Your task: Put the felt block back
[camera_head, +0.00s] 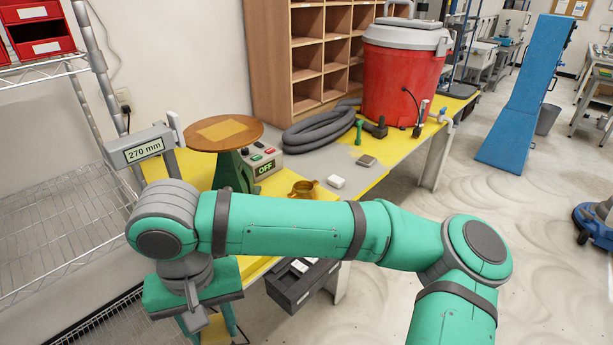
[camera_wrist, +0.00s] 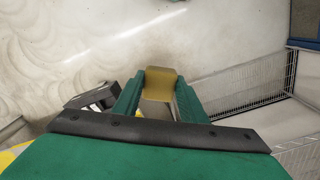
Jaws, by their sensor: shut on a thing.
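My gripper (camera_wrist: 160,98) is shut on the felt block (camera_wrist: 160,80), a tan-yellow block with a paler side, which sits between the two green fingers in the wrist view. In the head view the gripper points down at the bottom left, and part of the block (camera_head: 214,332) shows at the lower edge of the picture. The gripper is in front of the table, left of an open dark grey drawer (camera_head: 312,289). The drawer holds some white pieces; my arm hides part of it. The drawer also shows left of the fingers in the wrist view (camera_wrist: 90,97).
A wire shelf (camera_head: 50,205) stands close on the left. The table (camera_head: 392,150) carries a round wooden disc (camera_head: 222,132) on a green stand, a control box (camera_head: 258,161) reading OFF, a brass-coloured cup (camera_head: 304,189), a grey hose and a red cooler (camera_head: 400,80). Floor at right is open.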

